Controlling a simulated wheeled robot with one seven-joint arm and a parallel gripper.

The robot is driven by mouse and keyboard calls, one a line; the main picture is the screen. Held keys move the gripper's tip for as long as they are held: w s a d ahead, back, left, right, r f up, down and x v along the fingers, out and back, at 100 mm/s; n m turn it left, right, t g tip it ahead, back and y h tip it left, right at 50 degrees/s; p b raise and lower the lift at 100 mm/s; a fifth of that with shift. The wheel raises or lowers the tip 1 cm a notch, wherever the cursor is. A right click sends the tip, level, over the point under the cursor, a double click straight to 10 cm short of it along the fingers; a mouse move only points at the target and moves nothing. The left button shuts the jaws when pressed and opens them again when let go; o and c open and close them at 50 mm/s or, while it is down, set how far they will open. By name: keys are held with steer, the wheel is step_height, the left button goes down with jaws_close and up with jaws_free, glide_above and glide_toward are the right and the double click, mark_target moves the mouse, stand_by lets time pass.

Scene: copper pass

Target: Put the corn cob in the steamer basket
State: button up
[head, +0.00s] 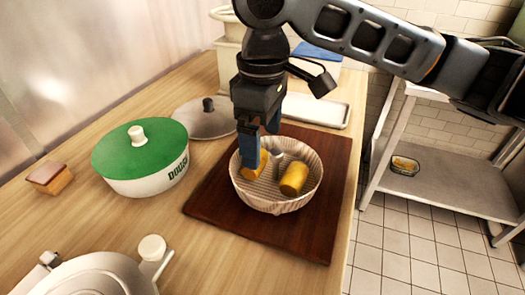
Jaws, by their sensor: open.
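The round, pale ribbed steamer basket (272,206) stands on a dark brown board. A yellow corn cob piece (294,178) lies inside it on the right. Another yellow piece (261,166) lies in the basket on the left, partly hidden by my gripper; I cannot tell which is the task's cob. My gripper (264,164) points down into the basket with its fingers apart, around or just over the left piece. Whether the fingers touch it is unclear.
A green-lidded white pot (140,158) stands left of the board (318,230), with a grey lid (205,120) behind it. A white tray (315,111) lies behind the board. A sponge (50,178) and a pale pot (85,276) are at left. A shelf (440,190) with a small container (405,166) stands right.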

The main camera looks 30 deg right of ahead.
mark_target(263, 161)
step_height(263, 161, up, 7)
stand_by(0.3)
steer(key=shift+r, duration=0.15)
stand_by(1.1)
